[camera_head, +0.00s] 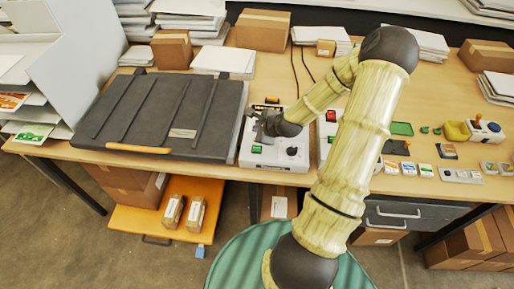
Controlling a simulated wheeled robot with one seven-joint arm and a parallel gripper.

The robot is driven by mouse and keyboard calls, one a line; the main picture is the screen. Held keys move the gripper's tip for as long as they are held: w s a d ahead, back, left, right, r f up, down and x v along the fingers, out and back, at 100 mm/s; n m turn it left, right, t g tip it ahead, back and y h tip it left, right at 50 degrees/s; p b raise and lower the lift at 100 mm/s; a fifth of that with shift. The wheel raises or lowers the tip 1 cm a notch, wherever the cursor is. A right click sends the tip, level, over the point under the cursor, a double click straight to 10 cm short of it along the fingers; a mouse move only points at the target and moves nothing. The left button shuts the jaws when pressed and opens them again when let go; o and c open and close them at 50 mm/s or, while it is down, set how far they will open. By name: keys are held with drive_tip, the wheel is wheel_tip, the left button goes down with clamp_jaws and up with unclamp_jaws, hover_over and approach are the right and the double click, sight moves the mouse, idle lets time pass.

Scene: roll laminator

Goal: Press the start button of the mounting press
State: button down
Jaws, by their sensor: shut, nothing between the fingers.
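The mounting press (165,115) is a large flat dark grey slab with an orange-tan front handle (138,148), lying closed at the left of the table. A white control box (272,162) stands against its right side. The box has a green button (257,149) at its front left, a black knob (292,151) at its front right and small orange lit parts at its back. My gripper (260,125) is shut and empty, over the middle of this box, just behind the green button. I cannot tell its height above the box. It hides part of the box's top.
A second white box with a red button (331,115) stands to the right, partly behind my arm. Cardboard boxes (263,30) and paper stacks line the back. Dark cables run behind the control boxes.

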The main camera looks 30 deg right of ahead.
drive_tip(key=shift+w+d+m+t, duration=0.2)
drive_tip(key=shift+d+m+t, duration=0.15)
drive_tip(key=shift+m, duration=0.25)
drive_tip(key=b, duration=0.6)
hover_over(259, 150)
wheel_tip(259, 150, down, 7)
drive_tip(key=shift+r, duration=0.15)
drive_tip(key=shift+f+b, duration=0.8)
drive_tip(key=shift+f, duration=0.25)
idle(0.6)
drive_tip(key=shift+f, duration=0.4)
